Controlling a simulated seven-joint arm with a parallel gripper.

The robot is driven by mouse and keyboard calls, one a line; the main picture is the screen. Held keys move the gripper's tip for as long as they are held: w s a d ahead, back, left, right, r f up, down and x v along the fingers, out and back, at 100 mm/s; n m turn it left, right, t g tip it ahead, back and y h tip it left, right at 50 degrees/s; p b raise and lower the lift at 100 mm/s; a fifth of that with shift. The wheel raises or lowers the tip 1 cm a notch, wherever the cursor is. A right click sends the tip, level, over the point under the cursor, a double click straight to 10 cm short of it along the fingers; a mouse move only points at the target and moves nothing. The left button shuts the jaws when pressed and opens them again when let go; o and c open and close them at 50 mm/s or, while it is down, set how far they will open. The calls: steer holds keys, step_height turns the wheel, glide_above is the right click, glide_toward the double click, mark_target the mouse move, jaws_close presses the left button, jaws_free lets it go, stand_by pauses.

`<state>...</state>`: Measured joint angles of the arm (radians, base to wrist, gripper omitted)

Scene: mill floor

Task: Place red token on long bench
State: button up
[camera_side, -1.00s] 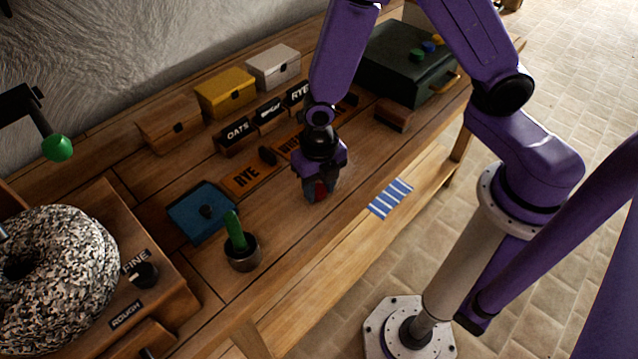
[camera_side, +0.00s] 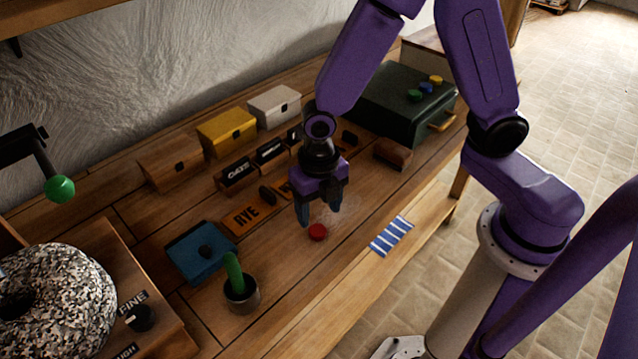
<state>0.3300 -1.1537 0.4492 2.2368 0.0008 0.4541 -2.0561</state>
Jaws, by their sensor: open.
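The red token (camera_side: 317,232) lies flat on the top of the long wooden bench (camera_side: 290,285), left of a blue-and-white striped cloth. My gripper (camera_side: 319,216) is just above the token, pointing down. Its fingers are apart and empty, one on each side of the token in the picture. A faint pale patch shows on the wood around the token.
A striped cloth (camera_side: 391,236) lies at the bench's front edge. A cup with a green handle (camera_side: 240,290), a blue box (camera_side: 199,253) and a RYE plate (camera_side: 250,213) stand to the left. Small chests (camera_side: 227,133) and a dark green case (camera_side: 405,103) are behind.

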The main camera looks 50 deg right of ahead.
mark_target(319, 231)
step_height(319, 231, up, 6)
steer(key=shift+r, duration=0.15)
steer(key=s+d+r+m, duration=0.3)
steer(key=s+d+m, duration=0.3)
steer(key=s+m, duration=0.2)
steer(key=s+d+r+m, duration=0.3)
steer(key=s+d+m, duration=0.2)
steer(key=s+m, duration=0.3)
steer(key=m, duration=0.4)
steer(key=shift+s+d+r, duration=0.15)
steer(key=shift+d+r, duration=0.15)
steer(key=shift+d, duration=0.1)
